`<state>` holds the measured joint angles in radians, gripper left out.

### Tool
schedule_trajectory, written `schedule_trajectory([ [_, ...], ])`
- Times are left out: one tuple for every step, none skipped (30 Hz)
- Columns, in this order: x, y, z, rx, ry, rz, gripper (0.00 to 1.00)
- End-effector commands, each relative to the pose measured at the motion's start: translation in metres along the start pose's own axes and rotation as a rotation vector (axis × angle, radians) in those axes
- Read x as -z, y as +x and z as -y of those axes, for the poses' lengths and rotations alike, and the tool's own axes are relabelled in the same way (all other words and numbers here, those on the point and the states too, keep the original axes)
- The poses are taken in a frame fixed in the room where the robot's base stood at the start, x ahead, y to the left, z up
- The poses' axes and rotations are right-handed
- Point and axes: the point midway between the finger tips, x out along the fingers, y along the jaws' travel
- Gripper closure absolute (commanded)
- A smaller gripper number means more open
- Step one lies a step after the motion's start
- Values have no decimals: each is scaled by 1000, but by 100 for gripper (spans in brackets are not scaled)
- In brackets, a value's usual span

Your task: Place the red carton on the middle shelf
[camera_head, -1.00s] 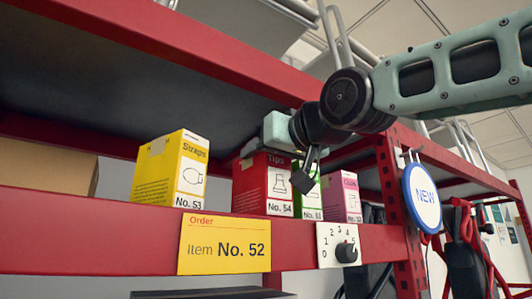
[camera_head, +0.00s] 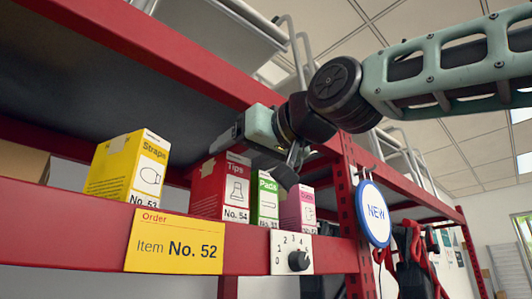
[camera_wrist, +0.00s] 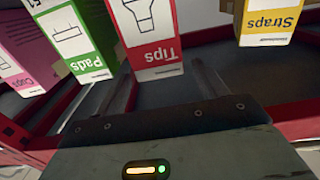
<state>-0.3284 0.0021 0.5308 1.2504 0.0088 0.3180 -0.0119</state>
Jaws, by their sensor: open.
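The red carton, marked Tips and No. 54 (camera_head: 224,192), stands upright on a red-framed shelf between a yellow Straps carton (camera_head: 130,172) and a green Pads carton (camera_head: 265,200). My gripper (camera_head: 226,142) is open and empty, just above the red carton in the head view. In the wrist view, where the lettering is upside down, my gripper's two fingers (camera_wrist: 165,88) are spread, with the red carton (camera_wrist: 150,35) ahead between them. The fingers look apart from it. The shelf's front beam (camera_head: 60,215) hides the carton bases in the head view.
A pink carton (camera_head: 299,208) stands right of the green one. A yellow order card reading Item No. 52 (camera_head: 175,242) and a dial (camera_head: 293,254) sit on the front beam. An upper shelf beam (camera_head: 150,40) runs close above my gripper. A round NEW sign (camera_head: 373,213) hangs at the right.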

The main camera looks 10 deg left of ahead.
Motion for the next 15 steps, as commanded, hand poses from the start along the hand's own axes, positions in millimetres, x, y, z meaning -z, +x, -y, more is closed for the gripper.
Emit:
schedule_trajectory([
  [-7,-12,0,-2,-2,-4,28],
  [-7,-17,0,-2,-2,-4,28],
  [-7,-24,0,-2,-2,-3,28],
  [-6,-30,0,-2,-2,-4,28],
  [-6,-35,0,-1,-2,-3,28],
  [-6,-41,1,0,-1,-4,28],
  [-5,-45,1,1,-3,-4,28],
  [-5,-50,1,1,-2,-3,28],
  [-4,-54,1,0,-1,-3,28],
  [-4,-58,1,0,-2,-2,28],
  [-4,-61,1,1,-2,-1,28],
  [-3,-64,1,1,-2,-1,28],
  [-3,-66,1,1,-2,-1,28],
  [-2,-67,0,1,-1,0,28],
  [-2,-69,0,2,0,0,28],
])
